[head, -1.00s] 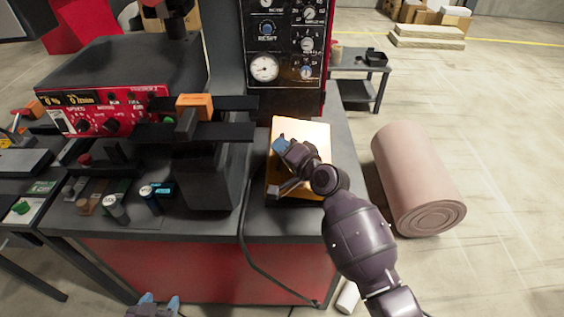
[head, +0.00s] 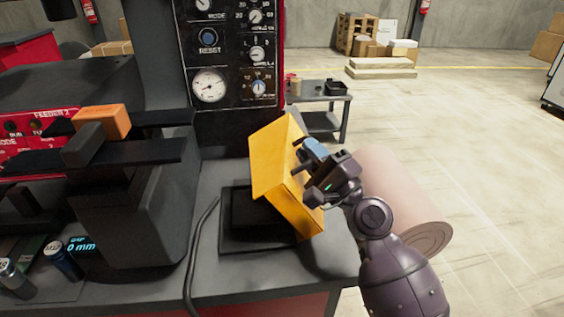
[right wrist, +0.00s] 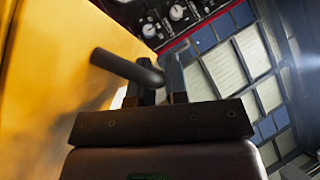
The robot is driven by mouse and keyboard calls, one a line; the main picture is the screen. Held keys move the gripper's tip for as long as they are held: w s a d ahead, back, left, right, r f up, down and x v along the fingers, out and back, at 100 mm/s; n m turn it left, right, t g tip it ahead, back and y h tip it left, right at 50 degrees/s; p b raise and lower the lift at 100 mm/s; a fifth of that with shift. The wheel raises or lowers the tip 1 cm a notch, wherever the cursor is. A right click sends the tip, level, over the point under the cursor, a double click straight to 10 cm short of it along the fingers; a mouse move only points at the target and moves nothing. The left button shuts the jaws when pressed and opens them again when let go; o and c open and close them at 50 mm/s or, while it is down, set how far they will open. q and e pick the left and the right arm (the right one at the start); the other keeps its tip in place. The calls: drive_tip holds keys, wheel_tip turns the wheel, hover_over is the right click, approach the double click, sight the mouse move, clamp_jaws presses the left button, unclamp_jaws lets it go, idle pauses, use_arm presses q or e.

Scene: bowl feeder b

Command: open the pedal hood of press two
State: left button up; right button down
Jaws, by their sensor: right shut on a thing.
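The pedal hood is a yellow box-like cover (head: 275,165), tilted up on the black base (head: 235,215) on the press bench. Its left side is raised and its lower right edge is near the base's right side. My right gripper (head: 305,158) is at the hood's right side, shut on its dark bar handle, which also shows in the right wrist view (right wrist: 128,67). The yellow hood (right wrist: 50,90) fills the left of the wrist view. The pedal itself is not visible under the hood. My left gripper is not in view now.
The press column with its gauge panel (head: 228,60) stands behind the hood. A black cable (head: 198,250) runs on the bench left of the base. An orange block (head: 102,121) sits on the feeder at left. A pink roll (head: 415,200) lies on the floor at right.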

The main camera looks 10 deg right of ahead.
use_arm(q)
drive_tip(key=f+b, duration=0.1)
drive_tip(key=b, duration=0.1)
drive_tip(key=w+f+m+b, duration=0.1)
drive_tip(key=b, duration=0.1)
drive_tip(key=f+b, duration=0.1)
drive_tip(key=b, duration=0.1)
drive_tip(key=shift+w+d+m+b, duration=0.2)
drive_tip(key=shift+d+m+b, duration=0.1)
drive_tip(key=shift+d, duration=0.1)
use_arm(e)
drive_tip(key=d+f+m+t+h, duration=0.4)
drive_tip(key=d+m, duration=0.3)
drive_tip(key=d, duration=0.2)
drive_tip(key=shift+d+m, duration=0.15)
drive_tip(key=shift+m, duration=0.25)
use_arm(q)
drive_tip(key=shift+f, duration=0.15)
use_arm(e)
drive_tip(key=c, duration=1.4)
unclamp_jaws()
drive_tip(key=shift+c, duration=0.2)
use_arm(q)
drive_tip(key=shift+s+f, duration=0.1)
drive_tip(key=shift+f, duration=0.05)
use_arm(e)
drive_tip(key=shift+f, duration=0.1)
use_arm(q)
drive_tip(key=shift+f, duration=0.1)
